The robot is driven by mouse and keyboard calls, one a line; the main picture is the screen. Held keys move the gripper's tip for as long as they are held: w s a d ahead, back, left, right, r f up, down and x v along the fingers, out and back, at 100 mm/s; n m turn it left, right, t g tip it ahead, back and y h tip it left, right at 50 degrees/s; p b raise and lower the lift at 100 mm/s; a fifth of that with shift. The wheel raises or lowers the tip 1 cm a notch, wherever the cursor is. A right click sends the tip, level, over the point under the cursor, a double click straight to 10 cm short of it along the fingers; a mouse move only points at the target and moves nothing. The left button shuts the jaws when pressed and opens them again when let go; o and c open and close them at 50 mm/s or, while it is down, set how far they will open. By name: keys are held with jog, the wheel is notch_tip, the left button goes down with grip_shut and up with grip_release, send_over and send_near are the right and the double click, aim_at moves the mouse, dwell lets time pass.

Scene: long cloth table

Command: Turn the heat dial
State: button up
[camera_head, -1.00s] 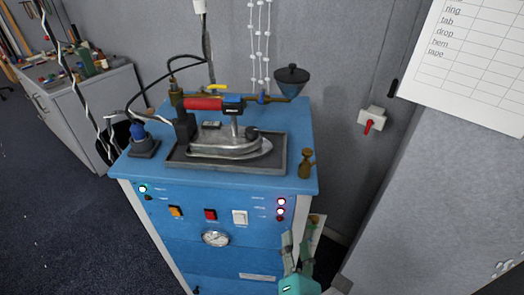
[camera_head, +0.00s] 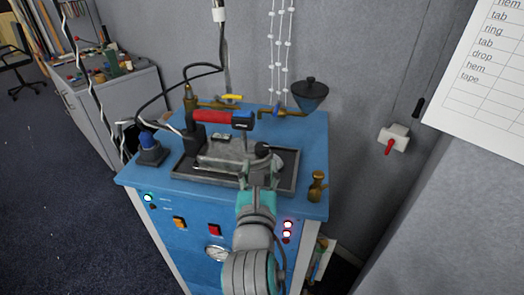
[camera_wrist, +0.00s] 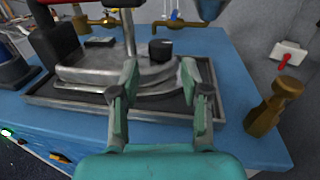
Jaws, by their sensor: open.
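A grey iron (camera_head: 225,152) with a red and black handle (camera_head: 222,118) rests in a dark tray (camera_head: 292,178) on the blue cabinet. A black round dial (camera_head: 262,149) sits on top of the iron; it also shows in the wrist view (camera_wrist: 160,49). I take it to be the heat dial. My gripper (camera_wrist: 160,80) is open and empty. Its fingers point at the iron, with the dial seen beyond and between the fingertips, apart from them. In the head view my gripper (camera_head: 260,170) and arm cover the iron's near right side.
A brass fitting (camera_wrist: 272,105) stands at the right front of the cabinet top (camera_head: 317,150). A funnel cup (camera_head: 310,95) and brass taps are at the back. A blue-capped device (camera_head: 150,150) is at the left. Cables hang behind the iron.

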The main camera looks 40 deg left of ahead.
aim_at(261, 151)
jog(key=shift+x, duration=3.15)
jog(key=c, duration=0.9)
